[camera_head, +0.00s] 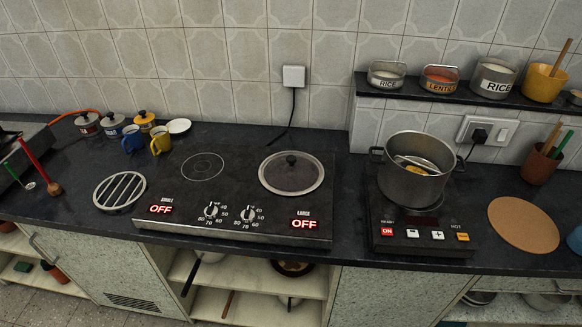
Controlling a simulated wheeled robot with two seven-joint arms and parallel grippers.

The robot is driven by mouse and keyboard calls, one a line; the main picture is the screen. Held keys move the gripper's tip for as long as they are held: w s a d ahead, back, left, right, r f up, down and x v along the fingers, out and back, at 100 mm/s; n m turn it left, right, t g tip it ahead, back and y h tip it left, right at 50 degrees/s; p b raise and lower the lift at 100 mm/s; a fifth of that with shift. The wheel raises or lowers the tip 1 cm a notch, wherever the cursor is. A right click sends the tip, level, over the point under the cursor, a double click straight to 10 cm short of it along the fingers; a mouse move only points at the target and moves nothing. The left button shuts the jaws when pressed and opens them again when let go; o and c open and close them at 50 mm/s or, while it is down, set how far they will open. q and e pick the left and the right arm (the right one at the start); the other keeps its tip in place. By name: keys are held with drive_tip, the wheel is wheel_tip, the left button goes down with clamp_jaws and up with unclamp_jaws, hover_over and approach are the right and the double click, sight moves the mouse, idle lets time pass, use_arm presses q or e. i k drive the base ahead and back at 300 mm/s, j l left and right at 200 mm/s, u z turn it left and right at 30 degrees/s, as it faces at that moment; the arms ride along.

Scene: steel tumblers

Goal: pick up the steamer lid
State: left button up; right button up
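A round glass lid (291,173) with a pale metal rim and a dark knob lies on the right burner of the black cooktop (240,205). It looks flat, knob up, and it is the only lid of this kind I see, so it appears to be the steamer lid. A steel pot (415,170) with dark handles stands uncovered on the separate hot plate (410,222) to the right, with something yellowish inside. Neither of my grippers is in view, and nothing touches the lid.
A metal trivet (119,191), blue and yellow mugs (160,140) and small jars stand left. A round cork mat (523,224) lies right. A shelf (450,91) with labelled tins is above the pot. A cord (287,128) hangs behind the lid. The left burner (203,166) is clear.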

sight(289, 173)
drive_tip(key=i+l, duration=0.1)
drive_tip(key=l, duration=1)
drive_tip(key=i+l, duration=0.15)
drive_tip(key=l, duration=0.4)
drive_tip(key=l+z, duration=0.05)
